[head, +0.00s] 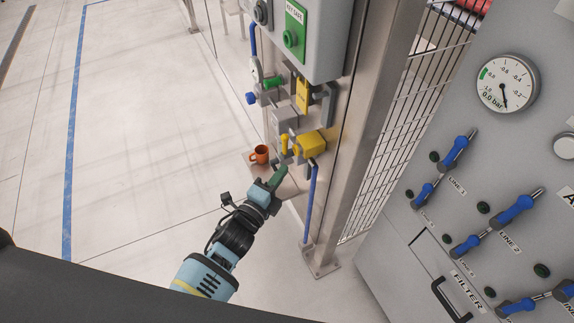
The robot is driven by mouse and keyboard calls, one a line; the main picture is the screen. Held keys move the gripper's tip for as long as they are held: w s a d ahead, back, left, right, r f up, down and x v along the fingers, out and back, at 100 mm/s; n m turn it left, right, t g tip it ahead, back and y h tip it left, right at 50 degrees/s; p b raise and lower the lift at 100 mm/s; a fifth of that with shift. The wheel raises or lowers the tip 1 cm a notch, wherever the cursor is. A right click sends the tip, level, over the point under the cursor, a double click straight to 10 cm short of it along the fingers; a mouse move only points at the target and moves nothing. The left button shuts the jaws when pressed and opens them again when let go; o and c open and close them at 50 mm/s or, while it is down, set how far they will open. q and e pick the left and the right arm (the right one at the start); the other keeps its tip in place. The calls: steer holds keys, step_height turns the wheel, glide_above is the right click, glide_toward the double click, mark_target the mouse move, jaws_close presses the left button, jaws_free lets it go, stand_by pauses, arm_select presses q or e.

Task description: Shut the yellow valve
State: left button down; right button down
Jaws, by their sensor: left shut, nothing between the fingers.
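The yellow valve (311,144) is mounted low on the panel beside the steel post, with a blue hose below it. A short yellow handle (285,144) stands at its left side. My left gripper (279,174) is shut and empty, just below and left of the valve. Its fingers look close to the handle; I cannot tell whether they touch it. My right gripper is not in view.
A steel post (357,130) and mesh fence are to the right. A grey cabinet (400,245) with a gauge (506,83) and blue-handled levers stands at far right. The floor at left is clear.

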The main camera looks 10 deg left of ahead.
arm_select(q)
steer(key=v, duration=0.6)
steer(key=shift+s+a, duration=0.25)
steer(key=shift+a, duration=0.15)
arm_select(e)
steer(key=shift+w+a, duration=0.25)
arm_select(q)
steer(key=shift+r, duration=0.1)
